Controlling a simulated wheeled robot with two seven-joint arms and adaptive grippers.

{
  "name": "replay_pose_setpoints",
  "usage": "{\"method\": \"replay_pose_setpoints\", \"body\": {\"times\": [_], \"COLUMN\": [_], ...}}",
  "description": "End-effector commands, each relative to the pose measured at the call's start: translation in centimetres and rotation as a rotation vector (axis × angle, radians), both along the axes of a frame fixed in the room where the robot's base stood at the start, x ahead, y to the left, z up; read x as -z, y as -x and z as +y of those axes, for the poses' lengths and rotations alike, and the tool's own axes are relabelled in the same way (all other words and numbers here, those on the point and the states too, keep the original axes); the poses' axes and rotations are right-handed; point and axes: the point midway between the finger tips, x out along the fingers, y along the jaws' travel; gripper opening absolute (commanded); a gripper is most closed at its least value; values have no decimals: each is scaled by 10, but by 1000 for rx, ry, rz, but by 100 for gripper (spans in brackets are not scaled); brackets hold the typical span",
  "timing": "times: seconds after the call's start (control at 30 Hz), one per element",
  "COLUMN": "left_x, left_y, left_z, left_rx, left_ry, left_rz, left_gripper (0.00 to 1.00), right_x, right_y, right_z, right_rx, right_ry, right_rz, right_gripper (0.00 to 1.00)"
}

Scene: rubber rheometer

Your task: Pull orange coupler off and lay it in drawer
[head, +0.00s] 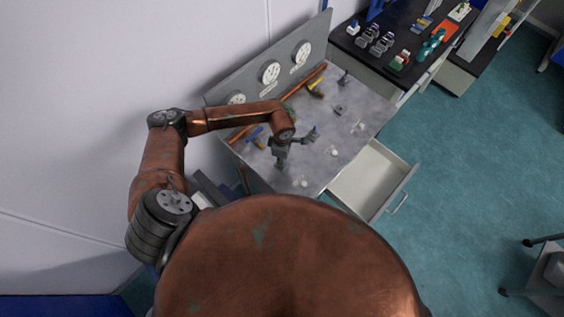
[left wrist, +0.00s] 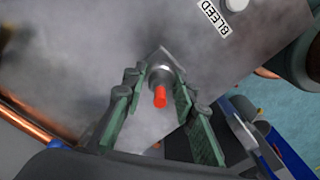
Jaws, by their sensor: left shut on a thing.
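The orange coupler (left wrist: 160,97) shows in the left wrist view as a short bright orange-red piece, with a grey metal fitting (left wrist: 161,74) directly beyond it. My left gripper (left wrist: 158,80) has its green fingers on both sides of this piece and is shut on it; the exact contact is hard to see. In the head view my left gripper (head: 281,160) is low over the grey panel top, and the coupler cannot be made out there. The drawer (head: 365,185) is pulled open, right of the panel top, and looks empty. My right gripper is not in view.
The grey panel top (head: 325,170) carries several small fittings and coloured handles, with round gauges (head: 270,72) along its back. A BLEED label (left wrist: 224,18) lies beyond the fitting. A dark bench (head: 385,45) with small items stands behind at right. Floor beside the drawer is clear.

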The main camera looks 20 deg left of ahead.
Motion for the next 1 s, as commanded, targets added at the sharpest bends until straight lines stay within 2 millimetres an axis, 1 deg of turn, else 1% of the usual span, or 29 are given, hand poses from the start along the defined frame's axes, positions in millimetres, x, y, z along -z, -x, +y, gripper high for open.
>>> {"method": "replay_pose_setpoints", "body": {"times": [0.07, 0.7, 1.0], "left_x": [-4, -46, -48], "left_y": [0, 0, 0], "left_z": [0, 0, 0], "left_rx": [0, 1, 0], "left_ry": [0, -1, 0], "left_rz": [-1, -1, 0], "left_gripper": [0, 0, 0], "right_x": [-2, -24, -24], "right_y": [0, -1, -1], "right_z": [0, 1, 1], "right_rx": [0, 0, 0], "right_ry": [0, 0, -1], "right_rz": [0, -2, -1], "right_gripper": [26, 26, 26]}}
